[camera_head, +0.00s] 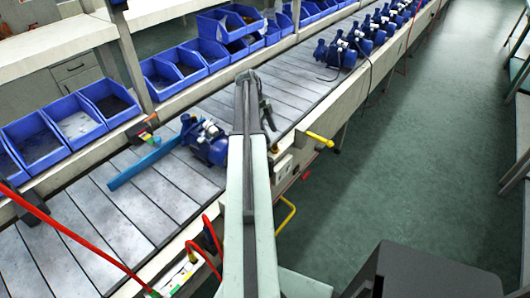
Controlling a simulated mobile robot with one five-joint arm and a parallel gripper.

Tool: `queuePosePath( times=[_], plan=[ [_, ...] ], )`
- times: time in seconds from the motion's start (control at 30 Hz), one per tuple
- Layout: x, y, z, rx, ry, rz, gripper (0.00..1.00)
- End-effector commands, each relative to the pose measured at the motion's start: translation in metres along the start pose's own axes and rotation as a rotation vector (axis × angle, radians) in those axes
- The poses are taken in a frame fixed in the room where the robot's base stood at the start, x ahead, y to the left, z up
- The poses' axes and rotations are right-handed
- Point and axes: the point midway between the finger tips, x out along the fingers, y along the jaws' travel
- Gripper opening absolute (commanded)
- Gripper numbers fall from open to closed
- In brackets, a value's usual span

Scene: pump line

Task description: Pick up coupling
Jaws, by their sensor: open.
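I cannot pick out the coupling with certainty. A blue pump (208,143) stands on the grey slatted conveyor, just left of my arm, with a round blue flange-like end at its left. My arm reaches up the middle of the view and hides part of the conveyor. My gripper (268,112) shows only as a dark shape at the right of the arm's far end, above the conveyor. It is open, and I see nothing held in it. Whether it touches anything cannot be told.
A blue bar (146,163) lies across the slats at the left. Blue bins (108,102) line the conveyor's far side. More blue pumps (340,52) stand farther along it. A yellow handle (320,139) juts from the near edge. Red hoses hang at lower left. Green floor at right is open.

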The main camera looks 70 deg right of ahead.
Motion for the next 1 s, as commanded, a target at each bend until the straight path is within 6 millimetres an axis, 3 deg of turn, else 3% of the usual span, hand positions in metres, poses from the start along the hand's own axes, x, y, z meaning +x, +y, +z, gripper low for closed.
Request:
queuePosePath(
  times=[0.17, 0.33, 0.53, 0.8, 1.0],
  plan=[
    [0.006, 0.000, -0.001, 0.002, 0.000, 0.001, 0.60],
    [0.029, 0.000, 0.001, 0.001, 0.000, 0.001, 0.60],
    [0.033, 0.000, 0.000, 0.001, 0.000, 0.001, 0.60],
    [0.079, 0.000, 0.004, 0.003, 0.000, 0.001, 0.60],
    [0.079, 0.000, 0.001, 0.001, 0.000, 0.001, 0.60]
  ],
)
